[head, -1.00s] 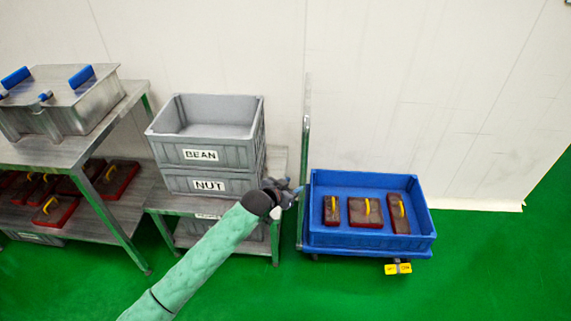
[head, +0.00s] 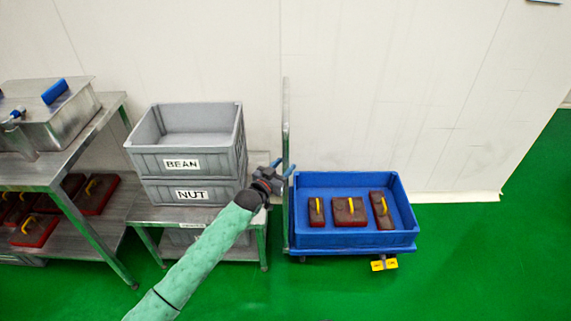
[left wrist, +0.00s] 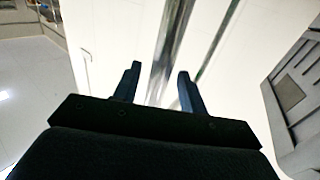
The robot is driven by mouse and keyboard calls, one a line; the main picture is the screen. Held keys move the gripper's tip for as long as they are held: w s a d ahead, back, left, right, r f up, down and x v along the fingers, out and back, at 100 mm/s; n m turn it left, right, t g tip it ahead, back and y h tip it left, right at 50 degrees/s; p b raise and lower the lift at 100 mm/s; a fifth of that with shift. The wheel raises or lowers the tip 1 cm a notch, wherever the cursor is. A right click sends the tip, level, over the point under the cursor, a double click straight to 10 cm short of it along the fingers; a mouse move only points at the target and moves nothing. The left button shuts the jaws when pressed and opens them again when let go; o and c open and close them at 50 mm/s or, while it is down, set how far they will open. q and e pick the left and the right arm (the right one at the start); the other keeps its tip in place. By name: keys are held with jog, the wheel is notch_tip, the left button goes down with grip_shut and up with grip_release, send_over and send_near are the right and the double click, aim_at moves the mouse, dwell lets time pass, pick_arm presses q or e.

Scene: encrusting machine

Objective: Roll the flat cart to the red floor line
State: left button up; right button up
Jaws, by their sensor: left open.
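The flat cart (head: 310,252) stands against the white wall on the right, with a tall metal handle (head: 286,150) at its left end. A blue crate (head: 355,240) sits on it, holding several brown-red blocks with yellow handles. My left gripper (head: 285,168) is open beside the handle, just left of it or at it; contact cannot be told. In the left wrist view its two fingers (left wrist: 158,85) are apart, with the metal handle bar (left wrist: 165,50) showing between them. My right gripper is not in view. No red floor line shows.
Grey BEAN and NUT crates (head: 193,189) are stacked on a low metal stand left of the cart. A metal shelf (head: 85,150) stands farther left. Green floor (head: 480,270) is clear to the right.

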pick_arm(q)
jog(key=shift+x, duration=0.85)
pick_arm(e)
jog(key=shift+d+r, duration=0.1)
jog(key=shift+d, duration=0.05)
pick_arm(q)
jog(key=shift+c, duration=0.4)
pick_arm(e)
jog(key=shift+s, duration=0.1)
